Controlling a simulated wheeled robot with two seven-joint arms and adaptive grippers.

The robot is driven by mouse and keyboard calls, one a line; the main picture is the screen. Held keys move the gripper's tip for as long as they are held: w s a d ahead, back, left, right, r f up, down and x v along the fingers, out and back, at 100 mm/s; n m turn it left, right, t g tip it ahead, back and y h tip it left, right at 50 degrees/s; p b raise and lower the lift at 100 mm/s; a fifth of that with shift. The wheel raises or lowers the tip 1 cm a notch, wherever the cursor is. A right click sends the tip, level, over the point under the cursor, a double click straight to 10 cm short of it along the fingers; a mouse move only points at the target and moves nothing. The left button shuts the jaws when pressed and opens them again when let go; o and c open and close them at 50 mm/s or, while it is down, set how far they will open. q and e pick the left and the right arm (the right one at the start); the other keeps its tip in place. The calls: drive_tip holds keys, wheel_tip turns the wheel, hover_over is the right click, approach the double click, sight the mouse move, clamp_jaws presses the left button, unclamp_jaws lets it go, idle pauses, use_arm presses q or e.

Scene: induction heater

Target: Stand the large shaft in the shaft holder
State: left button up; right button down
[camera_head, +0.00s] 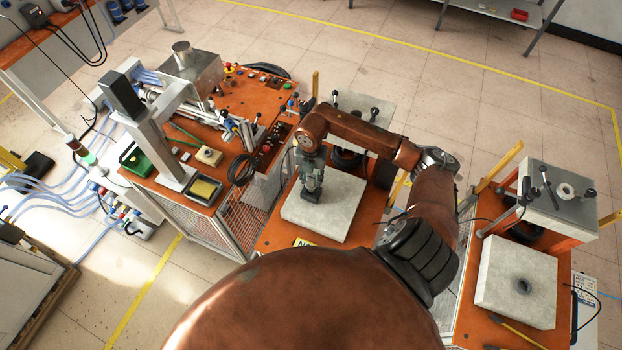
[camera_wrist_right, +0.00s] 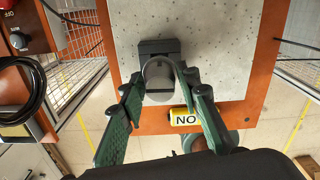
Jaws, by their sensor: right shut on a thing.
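My right gripper (camera_head: 311,188) is over the pale grey slab of the middle orange cart. In the right wrist view its two green fingers (camera_wrist_right: 163,88) are on either side of a grey round piece, seen end-on, which looks like the large shaft (camera_wrist_right: 157,71). The gripper is shut on it. A dark block (camera_wrist_right: 158,46), possibly the shaft holder, is right against the round piece on the slab. I cannot tell whether the shaft's lower end is seated in it. The left gripper is not in view.
The grey slab (camera_head: 343,208) is otherwise clear around the gripper. A machine bench (camera_head: 260,98) stands to the left. On the right, another cart has a grey slab (camera_head: 490,280) with a dark-rimmed hole. A yellow "NO" sign (camera_wrist_right: 185,118) is at the cart edge.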

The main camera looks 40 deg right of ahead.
drive_tip(key=shift+f+b, duration=1.3)
drive_tip(key=shift+f, duration=0.35)
drive_tip(key=c, duration=1.4)
unclamp_jaws()
drive_tip(key=shift+o, duration=0.2)
wheel_tip(320, 180, up, 12)
drive_tip(key=shift+r, duration=0.1)
